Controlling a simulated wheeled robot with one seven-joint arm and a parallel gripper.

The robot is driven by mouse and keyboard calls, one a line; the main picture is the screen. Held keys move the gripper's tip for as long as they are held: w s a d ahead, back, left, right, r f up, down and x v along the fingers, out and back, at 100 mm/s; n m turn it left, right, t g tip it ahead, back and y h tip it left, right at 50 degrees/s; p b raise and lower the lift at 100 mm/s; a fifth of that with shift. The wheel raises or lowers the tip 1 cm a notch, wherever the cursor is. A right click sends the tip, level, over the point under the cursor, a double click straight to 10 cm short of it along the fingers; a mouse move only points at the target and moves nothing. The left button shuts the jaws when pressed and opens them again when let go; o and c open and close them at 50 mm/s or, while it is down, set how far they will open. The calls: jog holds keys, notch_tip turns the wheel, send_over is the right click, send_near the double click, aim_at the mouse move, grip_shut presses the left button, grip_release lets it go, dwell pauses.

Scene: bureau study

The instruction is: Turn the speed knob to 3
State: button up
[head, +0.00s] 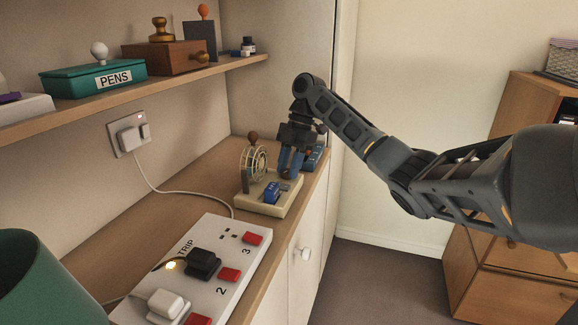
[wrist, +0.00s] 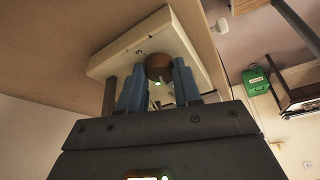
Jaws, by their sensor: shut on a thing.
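A cream device base (head: 264,206) stands on the desk in the head view, with a spoked wheel (head: 252,162) and a blue part (head: 272,191) on it. My gripper (head: 290,164) reaches down over the back right of this base. In the wrist view, a brown round knob (wrist: 159,67) sits between my blue fingertips, which are shut on it. The cream base (wrist: 112,64) shows behind the knob. A small dark mark shows on the base beside the knob, but I cannot read it or the knob's setting.
A white power strip (head: 222,229) with red switches and plugs lies in front of the device. A shelf (head: 180,80) with a green pens box (head: 95,79) runs above. A blue object (head: 315,158) stands close behind my gripper. Open room lies right of the desk.

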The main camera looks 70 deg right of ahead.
jog(key=c, duration=0.3)
jog(key=shift+c, duration=0.2)
